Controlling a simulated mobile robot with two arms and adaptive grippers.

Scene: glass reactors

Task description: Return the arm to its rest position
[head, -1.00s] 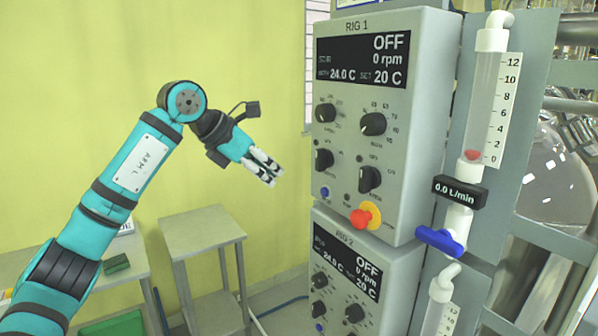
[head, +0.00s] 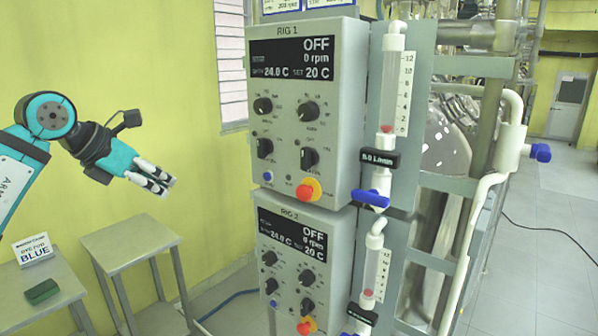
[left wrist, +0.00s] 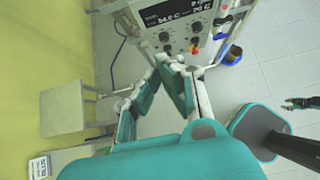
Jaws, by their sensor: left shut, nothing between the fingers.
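My left arm comes in from the left in the head view, raised, with teal links and a dark wrist. Its gripper (head: 160,181) is shut and empty, pointing right and down in the air left of the RIG 1 panel (head: 347,120). In the left wrist view the fingers (left wrist: 168,62) come together with nothing between them. What looks like my right gripper (left wrist: 301,103) shows small and dark at the right edge of that view; its jaw state is unclear.
The RIG 2 panel (head: 292,260) sits below RIG 1. A flow tube (head: 391,95) and a blue valve handle (head: 371,199) stand beside them. Open floor lies right.

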